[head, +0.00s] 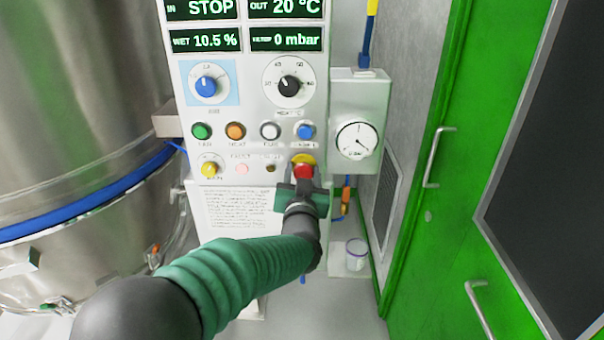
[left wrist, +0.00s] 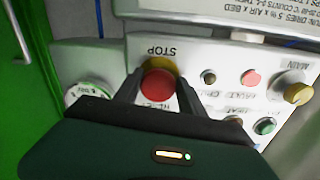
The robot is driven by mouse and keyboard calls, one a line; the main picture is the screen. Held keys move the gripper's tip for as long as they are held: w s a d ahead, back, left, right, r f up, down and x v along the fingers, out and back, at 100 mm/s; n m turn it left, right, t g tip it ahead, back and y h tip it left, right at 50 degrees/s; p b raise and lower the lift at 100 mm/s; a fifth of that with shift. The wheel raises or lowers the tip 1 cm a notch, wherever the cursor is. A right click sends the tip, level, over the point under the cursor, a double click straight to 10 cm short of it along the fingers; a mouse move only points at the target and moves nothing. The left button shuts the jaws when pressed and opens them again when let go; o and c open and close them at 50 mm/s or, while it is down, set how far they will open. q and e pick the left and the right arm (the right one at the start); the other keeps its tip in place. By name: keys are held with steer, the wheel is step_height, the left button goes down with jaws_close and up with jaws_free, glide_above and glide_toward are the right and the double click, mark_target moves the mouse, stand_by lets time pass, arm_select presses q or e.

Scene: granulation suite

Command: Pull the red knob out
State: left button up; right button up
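The red knob (head: 303,172) is a round mushroom button on a yellow base, low on the right of the white control panel (head: 255,105). In the left wrist view the red knob (left wrist: 158,90) shows between the two dark fingers, under the word STOP. My left gripper (head: 302,182) is in front of the panel, pointing at it. In the left wrist view the fingers of the left gripper (left wrist: 159,84) lie along both sides of the knob, with no clear gap. The knob's lower side is partly hidden by the hand. My right gripper is not in view.
A blue button (head: 305,131) sits just above the knob, beside white, orange and green ones. A gauge box (head: 357,138) stands out to the right. A green door (head: 410,220) is farther right. A large steel vessel (head: 75,100) fills the left.

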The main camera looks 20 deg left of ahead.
arm_select(q)
steer(key=shift+a, duration=0.2)
steer(key=shift+c, duration=1.1)
steer(key=shift+d, duration=0.45)
jaws_close()
steer(key=shift+a, duration=0.1)
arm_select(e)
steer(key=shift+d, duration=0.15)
arm_select(q)
steer(key=shift+s, duration=0.2)
steer(key=shift+s+f+p, duration=0.1)
steer(key=shift+s+p, duration=0.2)
steer(key=shift+s, duration=0.05)
steer(key=shift+d, duration=0.25)
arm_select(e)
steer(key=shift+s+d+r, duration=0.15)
arm_select(q)
steer(key=o, duration=0.5)
jaws_free()
steer(key=o, duration=0.4)
steer(key=shift+s, duration=0.15)
steer(key=shift+c, duration=0.2)
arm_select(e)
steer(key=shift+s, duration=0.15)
